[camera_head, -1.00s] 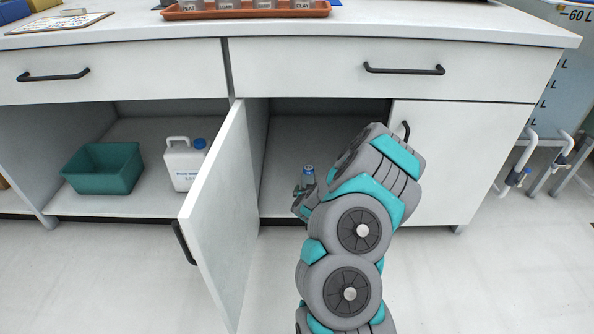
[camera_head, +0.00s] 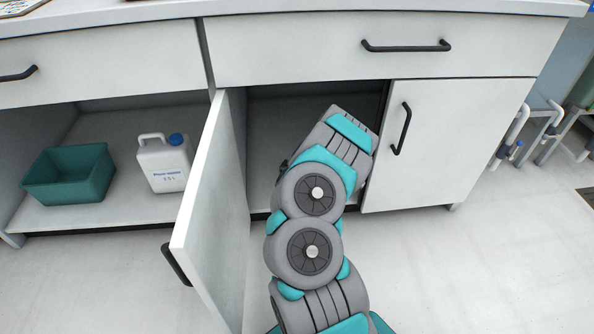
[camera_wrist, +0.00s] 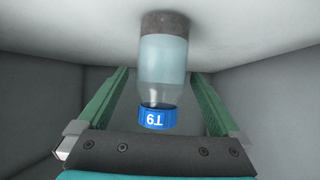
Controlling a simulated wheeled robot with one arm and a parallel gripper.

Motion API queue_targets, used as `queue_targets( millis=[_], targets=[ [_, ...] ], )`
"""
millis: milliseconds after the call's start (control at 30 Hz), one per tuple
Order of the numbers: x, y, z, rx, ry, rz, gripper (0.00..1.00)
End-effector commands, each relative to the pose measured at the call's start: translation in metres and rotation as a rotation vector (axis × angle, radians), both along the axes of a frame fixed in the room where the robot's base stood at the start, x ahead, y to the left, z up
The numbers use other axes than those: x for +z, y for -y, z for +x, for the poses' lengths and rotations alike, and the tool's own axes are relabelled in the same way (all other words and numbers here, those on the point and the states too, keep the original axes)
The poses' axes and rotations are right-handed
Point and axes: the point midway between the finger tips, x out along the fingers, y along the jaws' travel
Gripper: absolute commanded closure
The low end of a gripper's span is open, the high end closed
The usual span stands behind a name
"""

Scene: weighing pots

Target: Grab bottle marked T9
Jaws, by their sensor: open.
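The marking on the cap appears upside down in the wrist view. My gripper (camera_wrist: 159,75) is open, with one green finger on each side of the bottle. Gaps show between the fingers and the bottle, and the cap end is nearest the gripper's palm. In the head view my arm reaches into the open cabinet and hides the bottle and most of the gripper.
The open cabinet door (camera_head: 212,215) stands just left of my arm. A closed door (camera_head: 448,145) is to its right. The left compartment holds a green bin (camera_head: 70,175) and a white jug (camera_head: 165,165). Cabinet walls enclose the gripper closely.

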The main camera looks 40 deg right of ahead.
Motion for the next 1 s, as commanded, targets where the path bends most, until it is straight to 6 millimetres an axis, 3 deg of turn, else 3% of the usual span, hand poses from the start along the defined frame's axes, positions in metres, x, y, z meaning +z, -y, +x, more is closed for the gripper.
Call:
queue_targets(
  millis=[233, 600, 1000],
  targets=[
    [-0.016, 0.014, 0.016, 0.002, -0.002, 0.000, 0.00],
    [-0.017, 0.017, 0.020, 0.004, -0.002, 0.003, 0.00],
    [-0.017, 0.017, 0.020, 0.003, -0.002, 0.002, 0.45]
  ],
)
